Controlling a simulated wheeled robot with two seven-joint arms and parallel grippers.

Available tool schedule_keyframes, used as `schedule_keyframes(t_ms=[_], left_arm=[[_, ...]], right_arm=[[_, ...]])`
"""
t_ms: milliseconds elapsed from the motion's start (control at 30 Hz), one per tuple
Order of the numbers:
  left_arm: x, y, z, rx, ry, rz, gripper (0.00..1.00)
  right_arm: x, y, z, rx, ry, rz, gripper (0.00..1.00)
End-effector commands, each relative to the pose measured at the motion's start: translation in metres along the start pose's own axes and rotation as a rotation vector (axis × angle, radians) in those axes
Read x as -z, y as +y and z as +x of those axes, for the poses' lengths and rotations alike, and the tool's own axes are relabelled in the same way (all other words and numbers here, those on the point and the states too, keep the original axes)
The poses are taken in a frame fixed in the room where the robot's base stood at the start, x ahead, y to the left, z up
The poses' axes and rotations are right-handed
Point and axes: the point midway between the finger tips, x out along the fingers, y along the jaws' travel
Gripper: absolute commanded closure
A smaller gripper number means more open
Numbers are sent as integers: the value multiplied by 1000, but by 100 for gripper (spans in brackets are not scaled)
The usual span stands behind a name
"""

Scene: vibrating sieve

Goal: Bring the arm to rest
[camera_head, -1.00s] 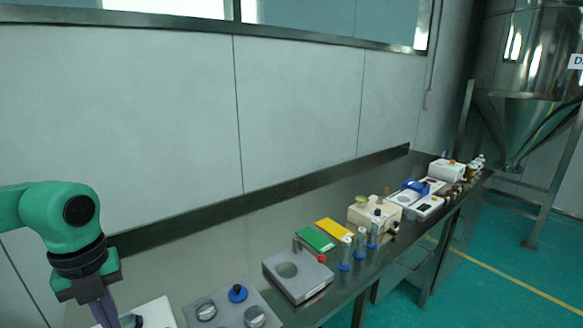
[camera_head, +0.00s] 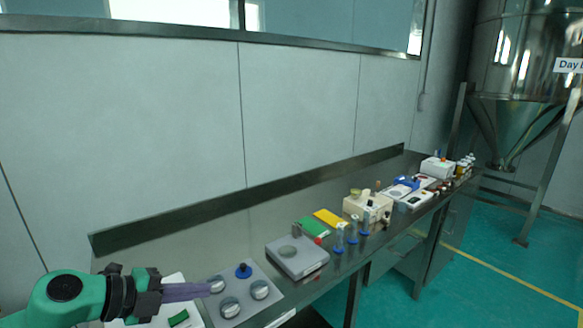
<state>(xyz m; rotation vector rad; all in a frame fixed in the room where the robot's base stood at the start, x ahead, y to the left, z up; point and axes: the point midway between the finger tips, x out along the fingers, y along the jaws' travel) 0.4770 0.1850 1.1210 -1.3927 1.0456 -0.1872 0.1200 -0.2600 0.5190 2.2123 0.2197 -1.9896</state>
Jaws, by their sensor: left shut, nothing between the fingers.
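My left gripper (camera_head: 205,289) comes in at the bottom left on a green arm with a dark wrist. Its purple-grey fingers are shut, hold nothing, and point right. In the picture they overlap the left edge of a grey plate (camera_head: 262,312) with several round metal pieces and a blue-based knob (camera_head: 243,270). I cannot tell how high above the plate they are. My right gripper is not in view.
A long metal bench (camera_head: 270,222) runs along the wall to the back right. A grey device (camera_head: 298,266) with a round recess, green and yellow pads (camera_head: 328,217), blue-based bottles and a cream device (camera_head: 366,207) stand on it. A white panel (camera_head: 180,280) lies behind the gripper.

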Motion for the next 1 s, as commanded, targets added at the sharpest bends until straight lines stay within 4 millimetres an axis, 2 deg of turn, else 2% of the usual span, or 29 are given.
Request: schedule_keyframes(t_ms=[100, 167, 200, 267, 300, 367, 400, 500, 600, 700, 833, 1000], left_arm=[[-24, -14, 3, 306, -138, -236, 100], [-47, -7, -4, 444, -264, -408, 100], [-63, 6, -10, 511, -363, -537, 100], [-82, 39, -19, 561, -515, -739, 100], [-89, 66, -23, 564, -609, -871, 100], [-89, 109, -27, 530, -730, -1051, 100], [-84, 135, -28, 489, -795, -1157, 100], [-61, 190, -27, 365, -907, -1373, 100], [-30, 229, -23, 226, -969, -1540, 100], [5, 258, -20, 82, -995, -1675, 100], [53, 282, -16, -112, -991, -1821, 100], [34, 347, 28, -148, -1017, -1814, 100]], right_arm=[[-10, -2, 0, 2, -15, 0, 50], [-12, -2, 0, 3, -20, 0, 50], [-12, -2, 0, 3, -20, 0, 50], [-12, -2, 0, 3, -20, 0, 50], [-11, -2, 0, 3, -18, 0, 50], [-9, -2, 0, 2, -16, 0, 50], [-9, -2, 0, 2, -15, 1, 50], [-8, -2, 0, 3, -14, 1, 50], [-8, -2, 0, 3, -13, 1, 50], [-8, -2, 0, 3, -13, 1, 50], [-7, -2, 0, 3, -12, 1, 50], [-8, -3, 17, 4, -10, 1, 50]])
